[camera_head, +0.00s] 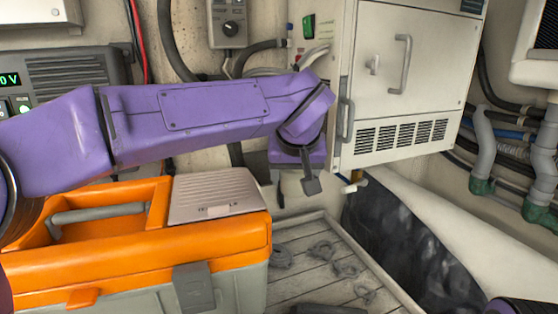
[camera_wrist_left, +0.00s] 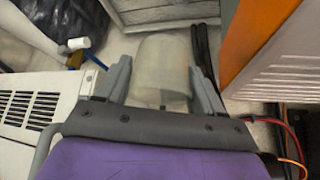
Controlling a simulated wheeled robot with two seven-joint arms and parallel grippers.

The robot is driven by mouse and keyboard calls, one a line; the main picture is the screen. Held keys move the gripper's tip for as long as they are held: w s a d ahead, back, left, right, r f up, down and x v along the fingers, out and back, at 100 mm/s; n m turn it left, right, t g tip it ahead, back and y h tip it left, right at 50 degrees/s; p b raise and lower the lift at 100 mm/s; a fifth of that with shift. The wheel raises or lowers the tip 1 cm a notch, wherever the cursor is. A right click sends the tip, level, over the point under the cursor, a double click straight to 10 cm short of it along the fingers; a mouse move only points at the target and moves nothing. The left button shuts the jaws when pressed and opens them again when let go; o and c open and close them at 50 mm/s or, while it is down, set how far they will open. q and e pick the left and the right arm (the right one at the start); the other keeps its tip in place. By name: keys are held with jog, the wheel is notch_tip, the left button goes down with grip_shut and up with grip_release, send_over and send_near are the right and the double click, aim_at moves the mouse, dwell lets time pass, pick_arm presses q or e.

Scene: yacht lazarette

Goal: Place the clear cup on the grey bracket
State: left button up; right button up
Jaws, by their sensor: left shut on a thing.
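The clear cup (camera_wrist_left: 164,68) shows in the left wrist view as a pale, see-through cup between the two grey fingers. My left gripper (camera_wrist_left: 158,77) is shut on it. In the head view my left gripper (camera_head: 294,190) points down beside the white cabinet, above the gap behind the slatted tray; I cannot make out the cup there. I cannot pick out the grey bracket for certain; several flat grey pieces (camera_head: 345,267) lie on the slatted tray. My right gripper is not in view.
An orange and grey toolbox (camera_head: 140,262) stands left of the slatted tray (camera_head: 290,290). The white cabinet (camera_head: 405,80) is close to the right of my left gripper. A dark bag (camera_head: 405,240) lies right of the tray. Hoses and pipes (camera_head: 485,150) line the right wall.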

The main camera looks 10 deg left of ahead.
pick_arm(q)
jog(key=w+a+p, duration=0.1)
jog(key=w+a, duration=0.1)
jog(key=w, duration=0.1)
jog(key=w+a+p, duration=0.1)
jog(key=w+a, duration=0.1)
jog(key=w, duration=0.2)
jog(key=w+a+p, duration=0.2)
jog(key=w+a, duration=0.1)
jog(key=shift+w+f, duration=0.15)
jog(key=shift+f, duration=0.2)
jog(key=o, duration=1)
jog(key=shift+f, duration=0.1)
jog(key=shift+d+r, duration=0.1)
jog(key=shift+r, duration=0.1)
jog(key=v, duration=1.2)
